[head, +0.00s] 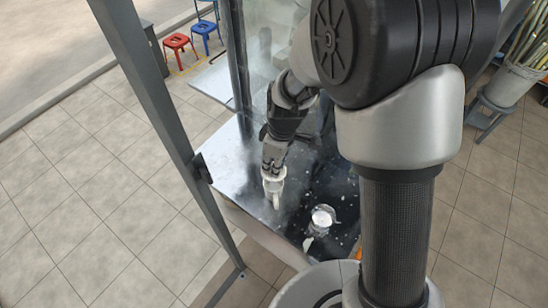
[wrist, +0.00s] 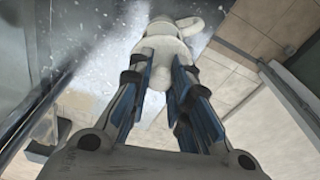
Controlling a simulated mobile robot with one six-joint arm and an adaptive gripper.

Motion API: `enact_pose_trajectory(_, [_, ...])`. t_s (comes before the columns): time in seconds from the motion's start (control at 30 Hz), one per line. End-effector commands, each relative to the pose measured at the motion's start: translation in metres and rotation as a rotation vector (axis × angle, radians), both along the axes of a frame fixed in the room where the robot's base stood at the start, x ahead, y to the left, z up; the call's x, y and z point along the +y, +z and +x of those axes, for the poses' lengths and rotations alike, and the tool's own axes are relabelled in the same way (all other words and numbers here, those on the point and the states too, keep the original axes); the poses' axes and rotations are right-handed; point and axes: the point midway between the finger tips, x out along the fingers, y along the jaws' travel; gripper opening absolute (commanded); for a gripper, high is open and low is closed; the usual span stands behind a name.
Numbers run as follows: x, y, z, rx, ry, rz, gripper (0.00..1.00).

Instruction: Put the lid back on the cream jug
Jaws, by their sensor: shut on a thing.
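The lid and jug overlap in the picture.
A grey post (head: 165,100) runs along the table's left side. Red (head: 176,41) and blue (head: 204,27) stools stand far behind.

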Motion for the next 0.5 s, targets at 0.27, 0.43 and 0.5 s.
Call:
enact_pose_trajectory(0.27, [0.0, -0.022, -0.001, 0.003, -0.001, -0.001, 0.0])
enact_pose_trajectory(0.43, [0.0, -0.039, 0.0, 0.002, -0.002, 0.0, 0.0])
enact_pose_trajectory(0.5, [0.0, -0.046, 0.0, 0.001, -0.002, 0.001, 0.0])
